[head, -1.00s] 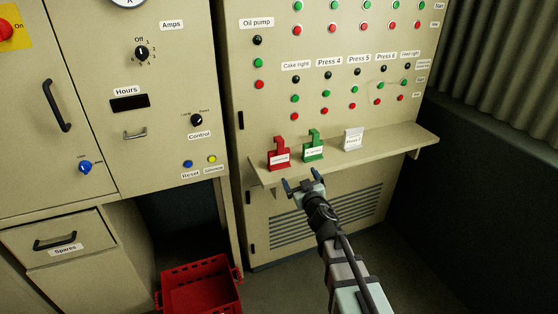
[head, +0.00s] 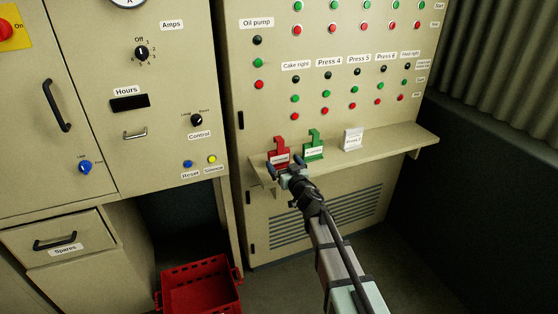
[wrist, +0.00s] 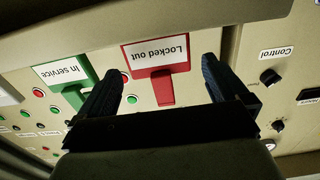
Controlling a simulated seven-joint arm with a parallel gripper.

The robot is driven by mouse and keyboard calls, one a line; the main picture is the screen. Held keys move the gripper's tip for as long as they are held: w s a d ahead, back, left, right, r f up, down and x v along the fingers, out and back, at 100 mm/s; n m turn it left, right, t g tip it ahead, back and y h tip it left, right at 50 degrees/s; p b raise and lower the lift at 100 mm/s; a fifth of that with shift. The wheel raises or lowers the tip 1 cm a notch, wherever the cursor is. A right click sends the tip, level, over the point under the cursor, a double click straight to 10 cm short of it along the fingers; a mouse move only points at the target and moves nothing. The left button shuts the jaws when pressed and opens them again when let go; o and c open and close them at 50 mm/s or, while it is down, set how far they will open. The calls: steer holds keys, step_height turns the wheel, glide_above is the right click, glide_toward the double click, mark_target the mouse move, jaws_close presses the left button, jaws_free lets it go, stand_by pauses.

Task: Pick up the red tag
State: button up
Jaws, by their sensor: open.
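The red tag (head: 280,150) stands upright on the narrow shelf at its left end, with a white label. In the wrist view the red tag (wrist: 154,62) appears upside down, its label reading "Locked out", between and beyond the two fingers. The green tag (head: 314,147) stands just right of it; in the wrist view its label reads "In service" (wrist: 62,72). My gripper (head: 284,168) is open and empty in front of the red tag, covering its lower part in the head view. I cannot tell whether a finger touches it.
The shelf (head: 390,144) juts from the panel, with a white card (head: 353,139) right of the green tag. Panel buttons rise above. A red crate (head: 200,288) sits on the floor below left. The shelf's right part is clear.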

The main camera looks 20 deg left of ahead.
mark_target(280, 156)
steer(key=shift+r+x, duration=0.2)
steer(key=shift+x, duration=2.65)
steer(key=shift+w+d, duration=0.1)
steer(key=c, duration=0.7)
